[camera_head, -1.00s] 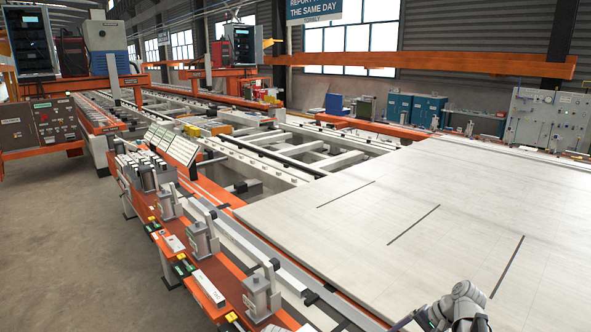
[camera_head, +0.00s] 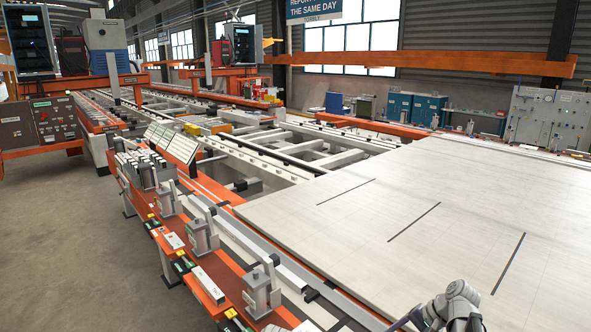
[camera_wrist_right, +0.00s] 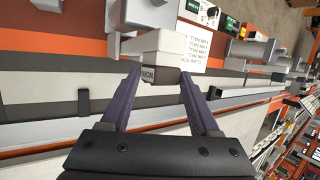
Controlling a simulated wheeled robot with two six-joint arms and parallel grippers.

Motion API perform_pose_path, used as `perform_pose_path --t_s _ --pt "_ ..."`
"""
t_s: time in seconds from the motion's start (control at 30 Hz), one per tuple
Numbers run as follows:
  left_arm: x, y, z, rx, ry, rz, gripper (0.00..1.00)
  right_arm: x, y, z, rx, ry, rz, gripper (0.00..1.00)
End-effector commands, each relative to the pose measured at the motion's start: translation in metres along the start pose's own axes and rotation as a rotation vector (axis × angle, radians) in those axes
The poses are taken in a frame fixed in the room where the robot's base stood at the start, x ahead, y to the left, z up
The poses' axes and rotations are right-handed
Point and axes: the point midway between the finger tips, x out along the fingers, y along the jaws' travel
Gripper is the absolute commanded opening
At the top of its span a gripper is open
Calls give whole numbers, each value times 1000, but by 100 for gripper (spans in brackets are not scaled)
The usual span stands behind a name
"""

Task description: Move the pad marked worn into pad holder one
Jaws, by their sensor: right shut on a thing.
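In the right wrist view my right gripper (camera_wrist_right: 160,82) has its two purple fingers on either side of a small dark block, the pad marked worn (camera_wrist_right: 161,76). Its end label appears upside down, and the fingers are shut on it. My left gripper is not in view.
An orange side rail (camera_head: 200,280) carries several grey clamp-like fixtures (camera_head: 203,233) and small labelled items. A large pale panel (camera_head: 420,210) with dark slots covers the bed on the right. Open concrete floor (camera_head: 60,240) lies to the left.

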Motion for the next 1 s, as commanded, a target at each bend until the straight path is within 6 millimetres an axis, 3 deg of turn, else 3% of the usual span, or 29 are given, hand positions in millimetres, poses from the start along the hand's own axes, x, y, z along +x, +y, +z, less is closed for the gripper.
perform_pose_path --t_s 0.03,0.2,1.0 --pt "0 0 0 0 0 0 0 0 0 0 0 0 0 19" --pt "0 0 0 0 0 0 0 0 0 0 0 0 0 0" --pt "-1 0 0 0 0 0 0 -3 0 -8 0 0 0 0"
